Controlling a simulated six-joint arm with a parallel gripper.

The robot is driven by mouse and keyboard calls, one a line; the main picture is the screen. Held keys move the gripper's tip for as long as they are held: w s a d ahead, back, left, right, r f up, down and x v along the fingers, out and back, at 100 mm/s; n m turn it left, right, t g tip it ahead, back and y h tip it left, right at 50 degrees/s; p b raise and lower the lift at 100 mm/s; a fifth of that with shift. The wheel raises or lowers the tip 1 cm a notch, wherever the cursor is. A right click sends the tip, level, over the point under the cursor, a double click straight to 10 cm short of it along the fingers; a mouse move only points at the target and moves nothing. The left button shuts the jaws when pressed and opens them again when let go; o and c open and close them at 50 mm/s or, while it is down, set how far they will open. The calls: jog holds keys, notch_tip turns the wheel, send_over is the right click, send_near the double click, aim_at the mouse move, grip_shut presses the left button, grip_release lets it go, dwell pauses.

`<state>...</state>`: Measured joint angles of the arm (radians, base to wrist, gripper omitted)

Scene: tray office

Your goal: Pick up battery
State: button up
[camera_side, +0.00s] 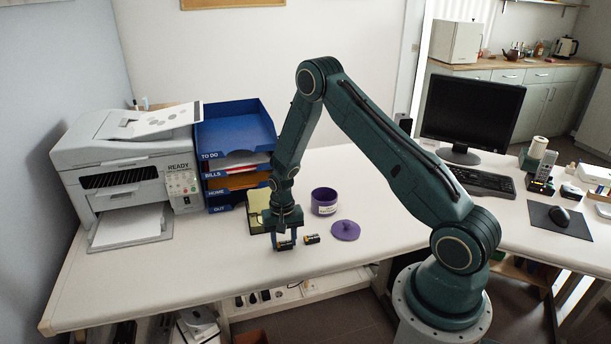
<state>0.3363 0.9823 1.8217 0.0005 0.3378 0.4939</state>
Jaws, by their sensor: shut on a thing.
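My gripper (285,242) points down at the front of the white desk, left of centre. It is shut on a dark battery (285,245), which shows small between the fingers. I cannot tell whether this battery touches the desk or is just above it. A second battery (312,239), dark with a copper-coloured end, lies on the desk just right of my gripper. A purple round container (324,202) stands open behind it. Its purple lid (346,230) lies flat on the desk to the right of the second battery.
A yellow-green box (256,222) stands close behind my gripper to the left. Stacked letter trays (236,145) and a printer (130,170) fill the back left. A monitor (472,112) and keyboard (478,181) stand at the right. The desk's front left is clear.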

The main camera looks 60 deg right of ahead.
aim_at(284, 242)
jog(key=shift+r, duration=0.1)
notch_tip(284, 242, up, 20)
dwell(0.8)
dwell(0.5)
jog(key=s+d+f, duration=0.1)
jog(key=d+f, duration=0.3)
jog(key=d, duration=0.8)
jog(key=s+d+f, duration=0.1)
jog(key=d+f, duration=0.3)
jog(key=d, duration=0.8)
jog(key=shift+s, duration=0.3)
jog(key=shift+f, duration=2.95)
